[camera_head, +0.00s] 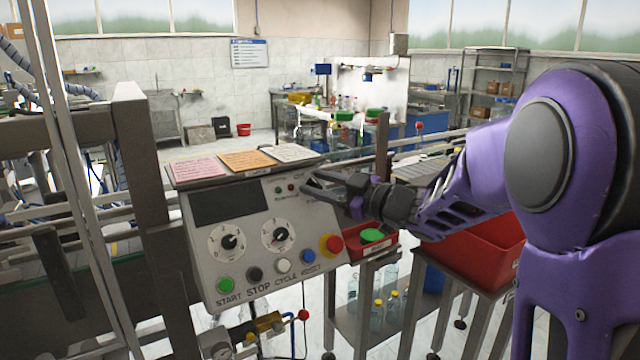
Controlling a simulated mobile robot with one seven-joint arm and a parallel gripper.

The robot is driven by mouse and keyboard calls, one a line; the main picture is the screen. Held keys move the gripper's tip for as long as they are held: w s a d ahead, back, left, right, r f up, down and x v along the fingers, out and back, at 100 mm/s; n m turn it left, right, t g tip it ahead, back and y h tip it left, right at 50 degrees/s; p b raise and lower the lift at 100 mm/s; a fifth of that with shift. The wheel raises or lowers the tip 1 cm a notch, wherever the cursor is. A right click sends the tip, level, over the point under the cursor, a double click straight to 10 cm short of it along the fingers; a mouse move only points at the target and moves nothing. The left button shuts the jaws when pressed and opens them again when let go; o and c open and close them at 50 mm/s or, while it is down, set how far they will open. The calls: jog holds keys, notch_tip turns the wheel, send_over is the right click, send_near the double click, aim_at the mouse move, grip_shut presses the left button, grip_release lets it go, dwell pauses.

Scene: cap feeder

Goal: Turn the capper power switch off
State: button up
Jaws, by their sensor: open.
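The grey capper control panel (262,240) stands tilted at the centre left. It has a dark display, two dials, and a row of buttons marked START, STOP and CYCLE. At its upper right are small indicators, one of them red (291,188), with small lettering too blurred to read surely. My gripper (309,181) reaches in from the right, open, its two thin dark fingers over this upper right corner. Nothing shows between the fingers. The power switch cannot be made out clearly; the fingers cover part of that area. Whether they touch the panel cannot be told.
A red emergency knob (333,244) on a yellow base sits at the panel's lower right. Paper notes, one of them orange (252,160), lie along its top. A red bin (470,256) and a cart with bottles stand to the right. A metal frame post is at left.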

jog(key=v, duration=1.7)
jog(key=shift+s+d+p, duration=0.15)
jog(key=shift+p, duration=0.3)
jog(key=shift+r, duration=0.1)
